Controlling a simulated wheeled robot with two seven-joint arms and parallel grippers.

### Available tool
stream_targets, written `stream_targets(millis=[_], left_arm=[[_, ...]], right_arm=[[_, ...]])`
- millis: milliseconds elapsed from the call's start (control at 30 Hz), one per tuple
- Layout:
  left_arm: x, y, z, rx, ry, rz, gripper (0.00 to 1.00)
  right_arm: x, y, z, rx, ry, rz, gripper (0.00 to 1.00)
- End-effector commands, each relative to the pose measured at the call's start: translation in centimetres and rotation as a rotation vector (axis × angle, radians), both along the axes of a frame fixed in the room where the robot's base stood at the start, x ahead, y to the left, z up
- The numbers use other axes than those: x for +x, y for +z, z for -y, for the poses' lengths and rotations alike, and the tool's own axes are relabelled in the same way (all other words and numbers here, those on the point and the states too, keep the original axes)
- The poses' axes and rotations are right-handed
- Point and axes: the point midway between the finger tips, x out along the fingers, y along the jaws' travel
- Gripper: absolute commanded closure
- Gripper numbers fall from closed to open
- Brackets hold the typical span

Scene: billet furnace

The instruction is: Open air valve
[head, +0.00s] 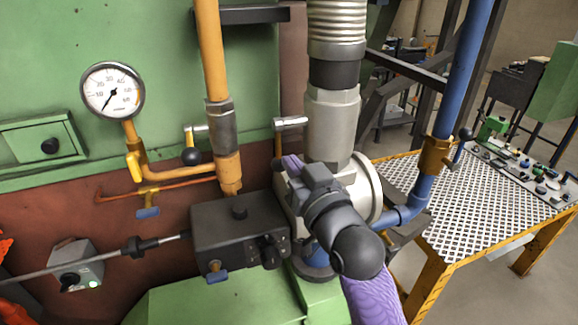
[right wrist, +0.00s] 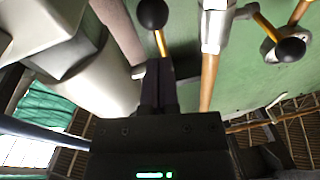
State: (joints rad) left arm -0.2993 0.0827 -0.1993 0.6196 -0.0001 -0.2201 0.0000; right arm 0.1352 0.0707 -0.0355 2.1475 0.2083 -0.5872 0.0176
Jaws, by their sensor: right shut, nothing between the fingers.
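My right gripper (head: 292,164) is in front of the thick grey pipe, its purple arm coming up from below. In the right wrist view its dark fingers (right wrist: 157,82) are together with nothing between them. A valve lever with a black ball knob (head: 278,164) hangs just left of the fingertips, below a silver stem (head: 291,122). In the right wrist view this knob (right wrist: 152,13) and its yellow rod lie just beyond the fingers; contact cannot be told. No label shows which valve is for air. My left gripper is not in view.
A second black-knobbed lever (head: 191,156) is beside the yellow pipe (head: 211,60). The blue pipe (head: 462,70) has a brass valve (head: 435,155). A pressure gauge (head: 112,90) is at left. A black box (head: 235,228) and the grey pipe (head: 333,115) crowd the gripper.

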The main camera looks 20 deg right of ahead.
Motion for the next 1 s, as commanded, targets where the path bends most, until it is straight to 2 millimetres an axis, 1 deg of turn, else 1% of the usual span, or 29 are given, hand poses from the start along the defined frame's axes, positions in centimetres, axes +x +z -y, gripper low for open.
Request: stream_targets(millis=[100,200,500,567,633,733,1000], left_arm=[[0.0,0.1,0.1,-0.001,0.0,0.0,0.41],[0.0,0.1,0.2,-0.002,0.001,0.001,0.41],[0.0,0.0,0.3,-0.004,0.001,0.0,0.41],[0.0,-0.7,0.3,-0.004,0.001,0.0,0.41],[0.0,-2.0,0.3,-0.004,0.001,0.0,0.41],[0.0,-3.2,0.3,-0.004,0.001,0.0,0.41],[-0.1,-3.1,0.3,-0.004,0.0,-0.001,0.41]], right_arm=[[1.0,-0.9,-0.2,0.001,0.0,-0.001,1.0],[1.4,-1.2,-0.4,0.0,0.001,0.001,1.0],[1.5,-1.3,-0.4,0.0,0.001,0.001,1.0],[1.6,-1.7,-0.4,0.0,0.0,0.014,1.0],[2.1,-2.4,-0.4,0.001,0.0,0.049,1.0],[2.6,-2.7,-0.5,0.004,0.0,0.091,1.0],[2.8,-2.4,-0.5,0.003,0.0,0.102,1.0]])
